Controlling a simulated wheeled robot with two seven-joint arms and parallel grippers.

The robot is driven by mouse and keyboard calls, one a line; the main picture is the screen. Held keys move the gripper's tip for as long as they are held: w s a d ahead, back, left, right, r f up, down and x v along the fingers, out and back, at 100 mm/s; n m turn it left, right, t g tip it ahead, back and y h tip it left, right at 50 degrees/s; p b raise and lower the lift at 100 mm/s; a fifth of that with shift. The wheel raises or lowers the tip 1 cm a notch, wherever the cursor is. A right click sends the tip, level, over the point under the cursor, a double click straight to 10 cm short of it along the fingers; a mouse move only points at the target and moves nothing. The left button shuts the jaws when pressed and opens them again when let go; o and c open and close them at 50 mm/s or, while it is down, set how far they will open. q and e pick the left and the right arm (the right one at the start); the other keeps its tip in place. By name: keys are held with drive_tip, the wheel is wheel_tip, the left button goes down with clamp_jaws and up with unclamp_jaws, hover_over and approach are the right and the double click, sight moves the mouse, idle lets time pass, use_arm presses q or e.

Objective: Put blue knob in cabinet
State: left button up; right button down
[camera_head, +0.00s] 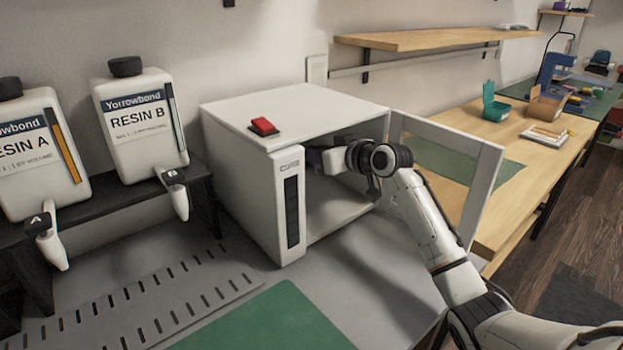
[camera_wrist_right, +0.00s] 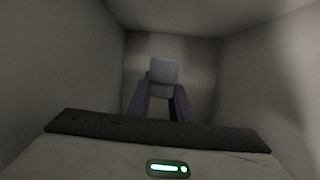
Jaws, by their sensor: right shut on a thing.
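The white cabinet (camera_head: 240,170) stands on the grey bench with its front open. Its framed door (camera_head: 490,190) is swung out to the right. My right arm reaches through the opening, and the right gripper (camera_head: 316,158) is inside the cabinet, with its fingertips hard to make out in the head view. In the right wrist view my right gripper (camera_wrist_right: 163,92) is shut on a small blocky piece, the knob (camera_wrist_right: 164,72), which looks greyish in the dim light. The cabinet's inner walls surround it. Whether the knob touches a cabinet surface cannot be told. My left gripper is not in view.
A red switch (camera_head: 263,126) sits on the cabinet top. Two resin bottles (camera_head: 140,125) stand on a black rack at the left. A green mat (camera_head: 265,325) lies in front. A wooden shelf (camera_head: 430,40) hangs behind. The open door stands close beside my right arm.

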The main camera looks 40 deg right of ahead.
sight(312, 190)
wheel_tip(312, 190, down, 7)
drive_tip(key=shift+s+r+b, duration=0.1)
drive_tip(key=shift+b, duration=0.55)
drive_tip(key=c, duration=1.6)
unclamp_jaws()
drive_tip(key=p+v, duration=0.1)
drive_tip(key=v, duration=1)
drive_tip(key=shift+s, duration=0.3)
